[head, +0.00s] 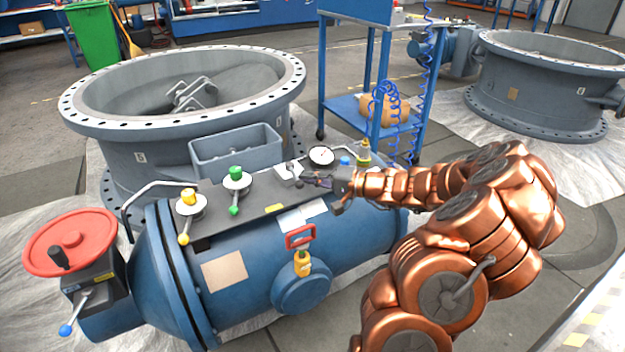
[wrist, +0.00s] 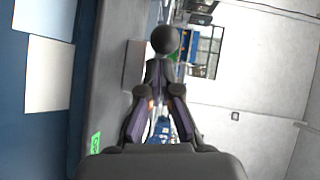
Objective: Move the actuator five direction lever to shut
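The blue actuator (head: 245,262) lies on its side, with several levers on its grey top plate. A lever with a white hub (head: 288,171) is at the right of the row, partly hidden by my gripper. My gripper (head: 312,181) is beside this lever, low over the plate. In the wrist view, a black ball knob (wrist: 164,40) is right at the tips of my gripper (wrist: 159,72). The fingertips are close together; whether they clasp the knob or its stem cannot be seen. No lever number is readable.
A yellow lever (head: 189,201) and a green lever (head: 236,181) stand to the left. A gauge (head: 321,156) is just behind my gripper. A red handwheel (head: 71,242) is at the left end. Large grey valves (head: 183,100) and a blue cart (head: 344,110) stand behind.

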